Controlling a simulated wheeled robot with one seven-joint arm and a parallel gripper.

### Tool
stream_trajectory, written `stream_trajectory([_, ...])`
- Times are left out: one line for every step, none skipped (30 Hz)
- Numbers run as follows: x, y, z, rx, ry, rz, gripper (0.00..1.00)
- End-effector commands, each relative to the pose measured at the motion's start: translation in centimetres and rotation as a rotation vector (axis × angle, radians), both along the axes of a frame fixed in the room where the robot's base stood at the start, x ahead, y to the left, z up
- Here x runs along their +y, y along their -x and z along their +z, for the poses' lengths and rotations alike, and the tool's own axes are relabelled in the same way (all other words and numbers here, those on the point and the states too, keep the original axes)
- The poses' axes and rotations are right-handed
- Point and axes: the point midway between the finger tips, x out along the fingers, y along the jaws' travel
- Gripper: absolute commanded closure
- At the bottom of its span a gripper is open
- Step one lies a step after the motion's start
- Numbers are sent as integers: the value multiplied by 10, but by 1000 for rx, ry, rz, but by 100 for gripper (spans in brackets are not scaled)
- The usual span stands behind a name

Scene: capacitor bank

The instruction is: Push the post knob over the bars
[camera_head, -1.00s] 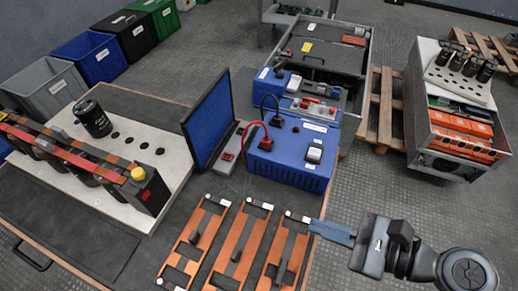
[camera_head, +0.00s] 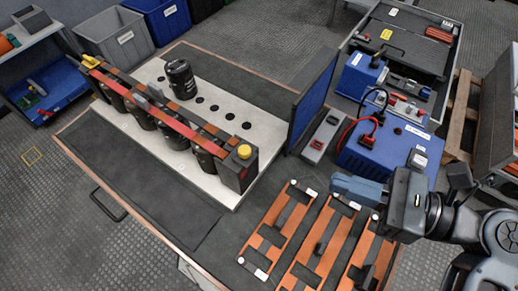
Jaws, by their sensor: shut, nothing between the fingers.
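A yellow round knob (camera_head: 244,151) sits on top of a black post (camera_head: 238,172) at the right end of the capacitor bank. A second yellow piece (camera_head: 91,61) shows at the bank's far left end. Long red and dark bars (camera_head: 165,115) run over the row of black capacitors between the two ends. My gripper (camera_head: 334,183) is shut and empty, its blue fingers pointing left. In the picture it is well to the right of the knob and apart from it, over the top ends of the orange bar frames.
One black capacitor (camera_head: 180,79) stands alone on the white holed plate (camera_head: 262,128). A blue-faced upright panel (camera_head: 312,100) stands between bank and blue box (camera_head: 385,150). Orange bar frames (camera_head: 325,240) lie at front right. The dark front tabletop (camera_head: 140,190) is clear.

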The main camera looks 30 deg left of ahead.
Motion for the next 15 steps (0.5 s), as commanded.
stream_trajectory([0, 0, 0, 0, 0, 0, 100])
stream_trajectory([0, 0, 0, 0, 0, 0, 100])
stream_trajectory([0, 0, 0, 0, 0, 0, 100])
stream_trajectory([0, 0, 0, 0, 0, -1, 100])
stream_trajectory([0, 0, 0, 0, 0, -1, 100])
stream_trajectory([0, 0, 0, -1, 1, 0, 100])
stream_trajectory([1, 0, 0, -1, 1, 0, 100])
stream_trajectory([3, 0, 0, -1, 1, 1, 100])
stream_trajectory([5, 0, -1, -1, 1, 2, 100])
stream_trajectory([8, 0, -1, -1, 1, 2, 100])
stream_trajectory([11, 0, -2, 0, 1, 2, 100])
stream_trajectory([16, 0, -2, 0, 1, 2, 100])
stream_trajectory([20, 1, -3, -1, 2, 3, 100])
stream_trajectory([25, 1, -3, -1, 2, 3, 100])
stream_trajectory([33, 1, -4, -1, 1, 4, 100])
